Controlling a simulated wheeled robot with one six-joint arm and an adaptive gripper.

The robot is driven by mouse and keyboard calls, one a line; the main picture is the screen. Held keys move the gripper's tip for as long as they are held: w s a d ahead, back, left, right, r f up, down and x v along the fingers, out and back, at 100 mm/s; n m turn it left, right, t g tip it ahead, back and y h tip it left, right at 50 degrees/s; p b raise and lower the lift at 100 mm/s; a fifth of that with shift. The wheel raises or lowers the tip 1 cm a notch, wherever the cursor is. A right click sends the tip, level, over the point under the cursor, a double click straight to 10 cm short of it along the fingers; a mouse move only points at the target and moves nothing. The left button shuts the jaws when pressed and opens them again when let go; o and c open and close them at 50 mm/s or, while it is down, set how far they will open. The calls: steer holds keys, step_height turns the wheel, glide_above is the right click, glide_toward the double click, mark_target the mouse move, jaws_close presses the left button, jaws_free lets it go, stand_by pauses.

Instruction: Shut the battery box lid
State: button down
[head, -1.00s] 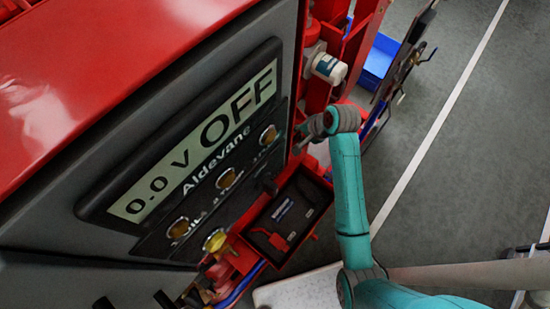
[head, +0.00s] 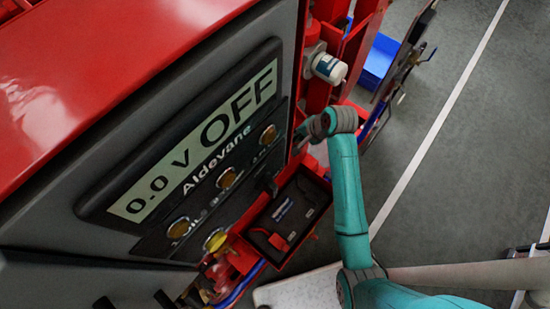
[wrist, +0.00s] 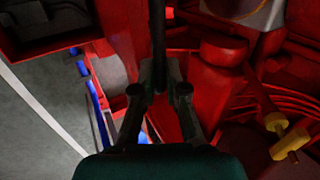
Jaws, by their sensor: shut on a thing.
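The battery box (head: 283,254) is a red-rimmed box with a dark inside, below the control panel in the head view. It stands open, and a red part and a pale label show inside. My gripper (wrist: 158,90) is shut on a thin dark strip (wrist: 158,35) in the wrist view. The strip looks like the battery box lid seen edge-on, though its full shape is hidden.
The grey control panel (head: 130,165) reading "0.0 V OFF" stands left of the box. A white-capped cylinder (head: 329,68) and red frame parts are above my gripper. Yellow fittings (wrist: 290,144) and red hoses are at the right in the wrist view. Open floor (head: 455,160) lies right.

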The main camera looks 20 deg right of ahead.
steer(key=shift+s+d+f, duration=0.15)
steer(key=shift+s+d, duration=0.4)
steer(key=shift+s, duration=0.3)
steer(key=shift+s+d+f, duration=0.1)
steer(key=shift+s, duration=0.1)
steer(key=shift+s+d, duration=0.45)
steer(key=shift+s, duration=0.2)
steer(key=shift+s+d, duration=0.1)
steer(key=shift+s, duration=0.05)
steer(key=shift+s+d+f, duration=0.15)
steer(key=shift+s+d, duration=0.3)
steer(key=shift+s, duration=0.2)
stand_by(0.4)
steer(key=shift+s+d, duration=0.1)
steer(key=shift+s+d+f, duration=0.2)
steer(key=shift+s+d, duration=0.25)
steer(key=shift+s, duration=0.25)
steer(key=shift+s+d, duration=0.1)
steer(key=shift+s, duration=0.05)
stand_by(0.3)
